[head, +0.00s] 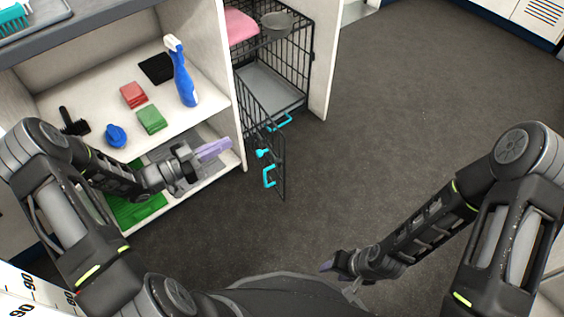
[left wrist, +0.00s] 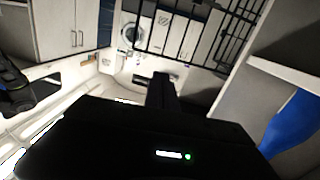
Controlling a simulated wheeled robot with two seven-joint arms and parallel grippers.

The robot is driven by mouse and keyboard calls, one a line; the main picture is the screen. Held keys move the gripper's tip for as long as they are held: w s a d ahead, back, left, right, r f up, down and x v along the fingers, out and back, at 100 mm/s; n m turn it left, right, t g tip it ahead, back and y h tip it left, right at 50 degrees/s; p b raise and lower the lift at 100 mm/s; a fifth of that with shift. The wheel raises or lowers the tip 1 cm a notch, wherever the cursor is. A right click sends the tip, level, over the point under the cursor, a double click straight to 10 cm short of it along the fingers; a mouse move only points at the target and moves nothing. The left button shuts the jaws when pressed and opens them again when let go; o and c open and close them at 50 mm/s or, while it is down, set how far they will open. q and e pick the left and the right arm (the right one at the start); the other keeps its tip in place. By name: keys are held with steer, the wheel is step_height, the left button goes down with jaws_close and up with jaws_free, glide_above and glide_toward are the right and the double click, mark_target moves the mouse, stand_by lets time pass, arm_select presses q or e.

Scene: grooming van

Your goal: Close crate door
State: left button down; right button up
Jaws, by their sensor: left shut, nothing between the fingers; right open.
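The black wire crate (head: 307,52) stands in the right bay of the cabinet. Its wire door (head: 278,186) stands open, swung out toward me past the cabinet's divider. Cyan latch parts (head: 269,177) show on the door, and another cyan piece (head: 281,122) shows near the crate's front. In the left wrist view, black wire bars (left wrist: 190,40) cross the top. My right gripper (head: 328,266) is open and empty, low over the floor.
The cabinet shelf left of the crate holds a blue spray bottle (head: 181,72), red cloths (head: 133,95), green cloths (head: 151,119), a blue item (head: 115,135) and a black brush (head: 73,122). The dark floor (head: 400,130) to the right is clear.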

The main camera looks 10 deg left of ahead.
mark_target(275, 129)
arm_select(q)
steer(key=shift+s+f+m+g+h, duration=0.4)
steer(key=shift+s+f+m+h, duration=0.1)
steer(key=shift+s+f+m, duration=0.2)
arm_select(e)
steer(key=shift+s+d+f, duration=0.15)
steer(key=shift+s+f, duration=0.05)
steer(key=shift+f, duration=0.3)
steer(key=shift+s+d+f, duration=0.15)
steer(key=shift+f, duration=0.3)
arm_select(q)
steer(key=shift+d+b, duration=0.1)
steer(key=shift+b, duration=0.2)
steer(key=b+x, duration=0.3)
steer(key=x, duration=0.9)
steer(key=shift+w+d+f+b, duration=0.1)
steer(key=shift+w+d+b, duration=0.15)
steer(key=shift+b, duration=0.15)
steer(key=shift+w+d, duration=0.35)
steer(key=shift+d, duration=0.05)
arm_select(e)
steer(key=f, duration=0.4)
steer(key=shift+w+f, duration=0.2)
steer(key=shift+w, duration=0.2)
arm_select(q)
steer(key=shift+d, duration=0.15)
